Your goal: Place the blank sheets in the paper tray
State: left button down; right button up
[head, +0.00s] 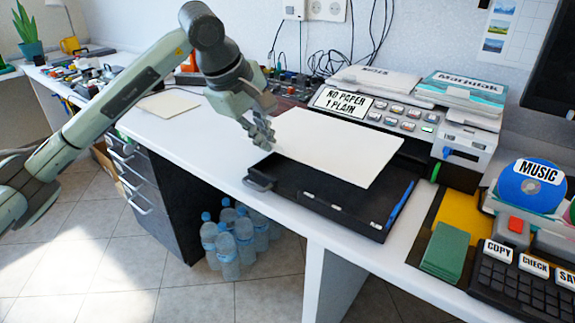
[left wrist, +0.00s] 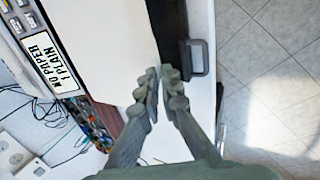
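The cream blank sheets (head: 338,147) extend level over the black paper tray (head: 335,200), set back towards the printer, and seem to hang a little above it. My left gripper (head: 263,138) is at their left edge. In the left wrist view, the fingertips (left wrist: 161,74) are close together, with the sheets' edge (left wrist: 115,45) running in between them; it appears shut on the sheets. The tray is pulled out from the printer, its handle (left wrist: 197,57) to the right of the fingers. My right gripper is not in view.
The printer (head: 390,112) stands behind the tray with a label reading "NO PAPER 1 PLAIN". Another flat cream item (head: 168,103) lies on the white counter at left. Green pads (head: 445,250) and a key panel (head: 525,283) are at right. Water bottles (head: 228,250) stand below.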

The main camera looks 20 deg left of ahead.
aim_at(280, 148)
pick_arm(q)
jog(key=d+f, duration=0.2)
jog(key=d, duration=0.1)
jog(key=shift+s+d, duration=0.1)
jog(key=shift+d, duration=0.15)
notch_tip(280, 148, down, 3)
jog(key=shift+f, duration=0.6)
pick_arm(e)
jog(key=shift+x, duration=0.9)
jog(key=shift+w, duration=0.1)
pick_arm(q)
jog(key=shift+f, duration=0.1)
jog(key=shift+f, duration=0.25)
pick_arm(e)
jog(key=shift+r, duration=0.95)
pick_arm(q)
jog(key=shift+b, duration=0.3)
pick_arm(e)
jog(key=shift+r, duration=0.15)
